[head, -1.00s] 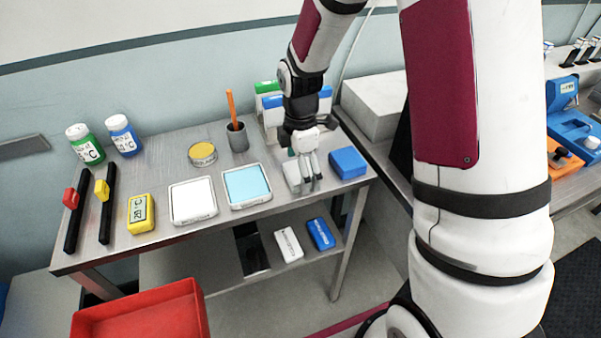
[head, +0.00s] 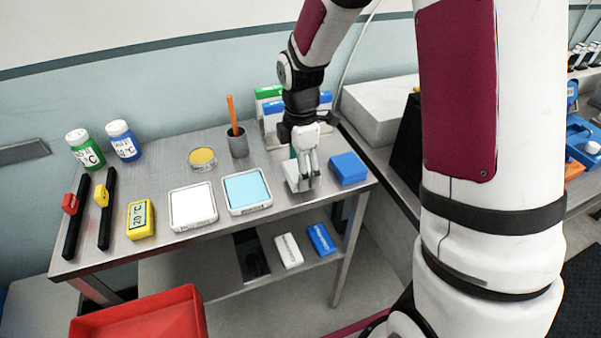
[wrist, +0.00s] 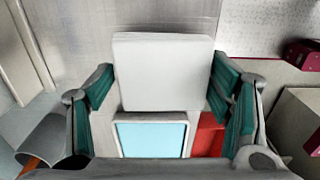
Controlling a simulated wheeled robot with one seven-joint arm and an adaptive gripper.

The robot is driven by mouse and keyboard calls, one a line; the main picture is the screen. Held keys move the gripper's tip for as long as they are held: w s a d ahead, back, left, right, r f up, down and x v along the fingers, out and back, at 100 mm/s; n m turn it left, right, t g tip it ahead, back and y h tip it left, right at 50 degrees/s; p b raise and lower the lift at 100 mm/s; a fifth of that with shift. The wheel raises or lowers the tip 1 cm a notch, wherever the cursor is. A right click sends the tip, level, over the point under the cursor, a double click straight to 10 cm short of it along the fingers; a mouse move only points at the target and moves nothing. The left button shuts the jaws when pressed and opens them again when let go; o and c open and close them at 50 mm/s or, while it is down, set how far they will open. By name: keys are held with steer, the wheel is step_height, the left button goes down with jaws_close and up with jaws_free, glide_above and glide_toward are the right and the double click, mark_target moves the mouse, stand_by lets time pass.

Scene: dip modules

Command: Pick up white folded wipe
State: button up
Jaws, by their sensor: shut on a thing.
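The white folded wipe (wrist: 164,72) is a flat white block between the two teal-padded fingers of my gripper (wrist: 164,88) in the wrist view. The left and right pads meet its side edges, and my gripper is shut on it. In the head view, the wipe (head: 293,180) shows below and left of my gripper (head: 309,178), at the right part of the steel table. The fingers hide part of it there. I cannot tell whether its underside touches the table.
A blue block (head: 348,169) lies close on the right. A light-blue-topped tray (head: 247,190) and a white-topped tray (head: 193,207) are on the left. A grey cup with an orange stick (head: 238,143) and upright boxes (head: 270,109) stand behind. A red bin (head: 140,322) is in front.

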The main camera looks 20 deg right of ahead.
steer(key=s+d+r, duration=0.1)
steer(key=s, duration=0.7)
steer(key=s+d+r, duration=0.1)
steer(key=s, duration=0.7)
steer(key=shift+d+r+p, duration=0.25)
steer(key=shift+r+p, duration=0.05)
steer(key=shift+p, duration=0.05)
steer(key=shift+w, duration=0.1)
